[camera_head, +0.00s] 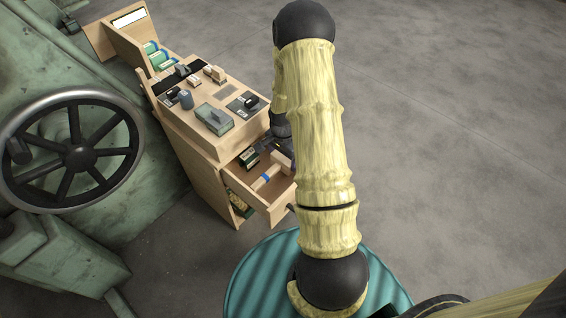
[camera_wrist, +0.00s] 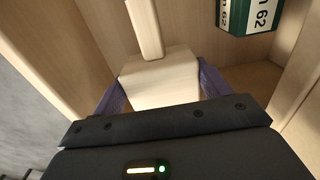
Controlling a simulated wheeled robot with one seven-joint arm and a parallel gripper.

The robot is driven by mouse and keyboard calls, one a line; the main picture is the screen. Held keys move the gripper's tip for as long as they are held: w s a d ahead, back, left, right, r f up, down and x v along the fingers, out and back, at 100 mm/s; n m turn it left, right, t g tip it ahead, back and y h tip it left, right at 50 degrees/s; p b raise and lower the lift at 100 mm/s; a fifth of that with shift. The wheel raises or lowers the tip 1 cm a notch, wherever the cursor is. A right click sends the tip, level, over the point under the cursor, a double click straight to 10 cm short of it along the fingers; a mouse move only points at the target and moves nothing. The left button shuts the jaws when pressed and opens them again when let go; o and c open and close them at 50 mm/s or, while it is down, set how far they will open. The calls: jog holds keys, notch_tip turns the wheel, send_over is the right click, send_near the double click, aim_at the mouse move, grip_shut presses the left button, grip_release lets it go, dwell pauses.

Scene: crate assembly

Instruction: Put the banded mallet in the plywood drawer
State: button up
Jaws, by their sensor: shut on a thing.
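The mallet (camera_head: 265,181) has a pale wooden head and a handle with a blue band. It is within the outline of the pulled-out plywood drawer (camera_head: 263,205); I cannot tell whether it touches the drawer floor. In the wrist view the block-shaped mallet head (camera_wrist: 160,82) sits between the purple fingers of my gripper (camera_wrist: 162,88), which are shut on it. The handle points away toward the top of that view. In the head view my gripper (camera_head: 274,146) is partly hidden by my arm and the mallet.
A green box marked 62 (camera_wrist: 248,14) lies in the drawer near the mallet; it also shows in the head view (camera_head: 249,157). The cabinet top (camera_head: 190,118) carries several small tools and boxes. A large handwheel (camera_head: 80,157) stands left. Open floor lies to the right.

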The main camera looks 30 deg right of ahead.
jog(key=shift+f+b, duration=0.35)
jog(key=shift+f, duration=1.15)
jog(key=shift+f, duration=0.15)
jog(key=o, duration=1.3)
jog(key=shift+o, duration=0.2)
notch_tip(320, 180, up, 12)
jog(key=p, duration=0.4)
jog(key=shift+a+r, duration=0.1)
jog(key=shift+r, duration=0.15)
